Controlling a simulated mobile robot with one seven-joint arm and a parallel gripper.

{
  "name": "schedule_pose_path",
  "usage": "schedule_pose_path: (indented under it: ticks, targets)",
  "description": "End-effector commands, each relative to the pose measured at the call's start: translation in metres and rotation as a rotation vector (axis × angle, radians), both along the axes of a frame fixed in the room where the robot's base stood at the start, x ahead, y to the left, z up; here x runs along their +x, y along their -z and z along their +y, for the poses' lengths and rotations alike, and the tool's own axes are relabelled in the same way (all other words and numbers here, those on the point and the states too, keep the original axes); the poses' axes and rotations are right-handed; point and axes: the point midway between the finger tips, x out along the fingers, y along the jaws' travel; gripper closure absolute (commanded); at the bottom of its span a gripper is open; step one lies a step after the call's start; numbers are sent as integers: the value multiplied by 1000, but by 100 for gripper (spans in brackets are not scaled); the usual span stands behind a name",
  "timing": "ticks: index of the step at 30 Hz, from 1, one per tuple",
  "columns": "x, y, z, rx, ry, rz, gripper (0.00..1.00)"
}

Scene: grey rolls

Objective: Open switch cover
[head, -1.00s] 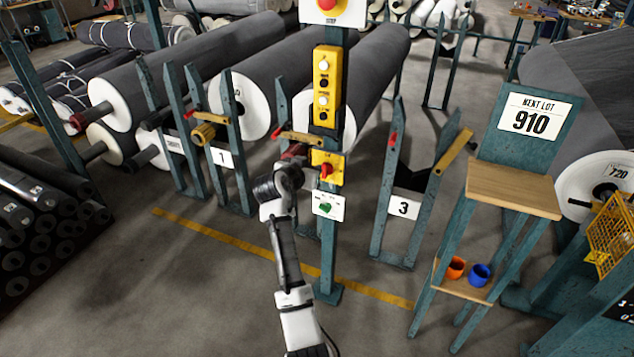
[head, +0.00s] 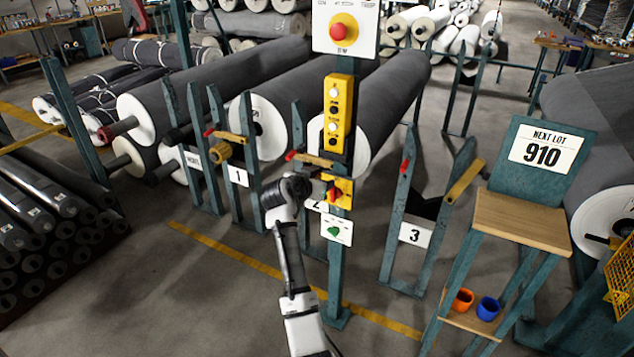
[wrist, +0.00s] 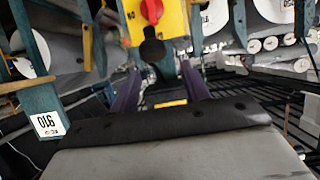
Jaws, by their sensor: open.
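A yellow switch box (head: 345,187) with a red knob (head: 334,195) is on the teal post in the middle of the head view. In the wrist view the yellow face (wrist: 176,18), the red knob (wrist: 152,10) and a dark rounded piece (wrist: 152,49) are at the top. I cannot make out a separate cover or its edges. My gripper (head: 318,188) is just left of the box in the head view, partly hidden by my wrist. In the wrist view my gripper (wrist: 161,74) has its two dark fingers apart, nothing between them, the box beyond the tips.
Above the box are a yellow button pendant (head: 338,113) and a white panel with a red button (head: 344,33). A white card with a green mark (head: 336,229) hangs below. Numbered stands with grey rolls flank the post. A wooden stand (head: 520,222) is at right.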

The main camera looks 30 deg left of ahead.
Motion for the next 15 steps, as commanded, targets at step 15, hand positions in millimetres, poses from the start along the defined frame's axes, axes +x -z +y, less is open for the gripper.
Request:
schedule_pose_path:
  ticks: [15]
  targets:
    - [-81,-34,4,2,-3,-4,53]
